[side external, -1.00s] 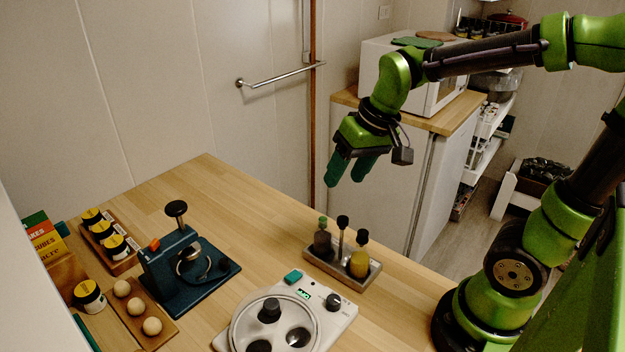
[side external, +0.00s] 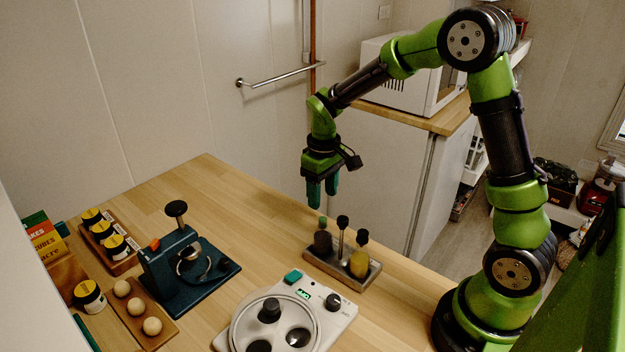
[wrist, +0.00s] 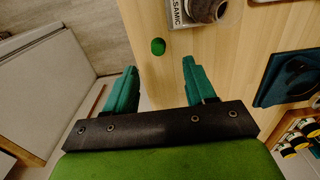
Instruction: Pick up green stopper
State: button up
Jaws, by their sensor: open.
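The green stopper (side external: 322,221) sits at the top of a dark bottle (side external: 322,242), at the left end of a small rack (side external: 342,272) on the wooden counter. My gripper (side external: 321,204) points down just above the stopper, jaws open and empty. In the wrist view the stopper (wrist: 158,46) shows as a small green blob, a little beyond the fingertips and about midway between them in width. The two teal fingers (wrist: 159,66) are apart, and I see no contact with the stopper.
The rack also holds a black-topped slim piece (side external: 342,240) and a yellow bottle (side external: 359,262), close to the right. A white scale-like device (side external: 340,318) stands in front. A dark teal press (side external: 170,275) stands left. The counter's back left is clear.

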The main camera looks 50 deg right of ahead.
notch_tip(320, 180, down, 9)
jog(key=shift+d+r, duration=0.15)
grip_shut()
dwell(0.5)
